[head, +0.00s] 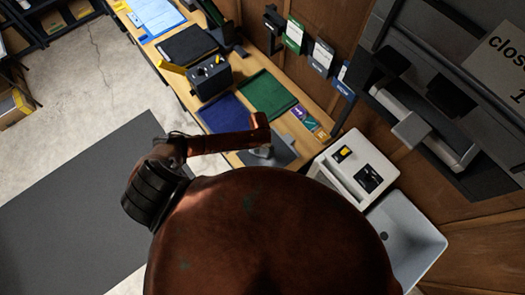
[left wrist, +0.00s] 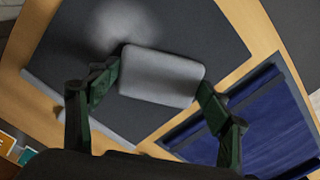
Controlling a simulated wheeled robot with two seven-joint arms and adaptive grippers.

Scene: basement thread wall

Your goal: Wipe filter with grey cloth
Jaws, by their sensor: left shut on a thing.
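In the left wrist view my left gripper (left wrist: 157,82) is shut on the grey cloth (left wrist: 160,77), a rounded grey pad held between its two dark green fingers. The cloth is over a dark grey flat panel (left wrist: 205,38), which may be the filter; whether they touch I cannot tell. A pale smudge (left wrist: 125,22) lies on the panel just beyond the cloth. In the head view the dark panel (head: 284,150) is at the bench's near end, partly hidden by my brown arm; a bit of grey shows below the arm's end. My right gripper is not in view.
On the wooden bench (head: 318,118), a blue mat (head: 224,114) and a green mat (head: 266,95) lie beside the panel. A dark box (head: 210,78) stands farther along. A white unit (head: 352,168) and a basin (head: 408,235) are to the right.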

